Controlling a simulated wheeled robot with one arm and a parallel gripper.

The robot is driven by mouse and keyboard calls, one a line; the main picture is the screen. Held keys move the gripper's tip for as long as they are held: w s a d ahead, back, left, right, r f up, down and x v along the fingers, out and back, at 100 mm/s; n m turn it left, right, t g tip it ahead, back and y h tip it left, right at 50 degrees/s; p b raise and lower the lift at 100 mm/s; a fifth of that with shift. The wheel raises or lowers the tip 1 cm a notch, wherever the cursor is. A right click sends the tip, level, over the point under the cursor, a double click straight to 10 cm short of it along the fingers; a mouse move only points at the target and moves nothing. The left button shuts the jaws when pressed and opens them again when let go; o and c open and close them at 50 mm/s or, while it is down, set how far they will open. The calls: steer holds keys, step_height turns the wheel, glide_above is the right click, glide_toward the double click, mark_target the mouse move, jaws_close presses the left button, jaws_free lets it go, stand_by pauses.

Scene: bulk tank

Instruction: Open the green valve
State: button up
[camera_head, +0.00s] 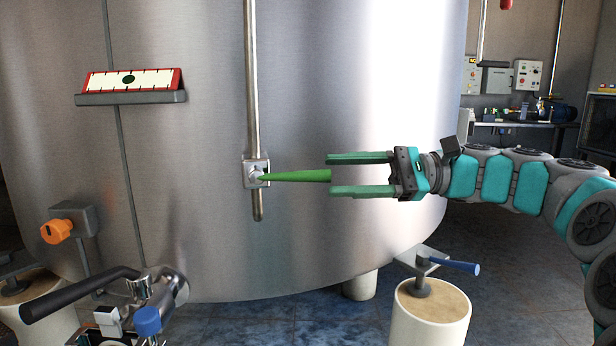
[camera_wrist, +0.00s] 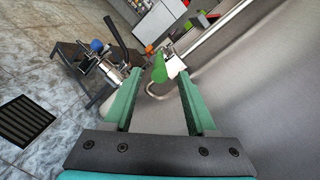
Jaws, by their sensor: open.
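The green valve handle (camera_head: 297,176) is a tapered lever that sticks out to the right from a metal valve body (camera_head: 256,173) on the vertical pipe at the tank's front. My gripper (camera_head: 330,173) comes from the right with its two teal fingers open, one above and one below the level of the lever's tip. In the wrist view the green handle (camera_wrist: 159,68) shows ahead of the open fingers (camera_wrist: 155,98), roughly between them. I cannot tell whether the tip is inside the finger gap or just short of it. No contact is visible.
The steel tank (camera_head: 370,100) fills the background. A gauge in a red frame (camera_head: 132,80) rests on a ledge at upper left. An orange knob (camera_head: 56,231), a black lever (camera_head: 80,294) and a blue lever (camera_head: 455,265) stand lower down. Space around the green handle is clear.

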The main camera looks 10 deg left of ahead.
mark_target(270, 178)
steer(key=x, duration=0.6)
steer(key=shift+d+b, duration=0.1)
steer(key=shift+b, duration=0.2)
jaws_close()
stand_by(1.0)
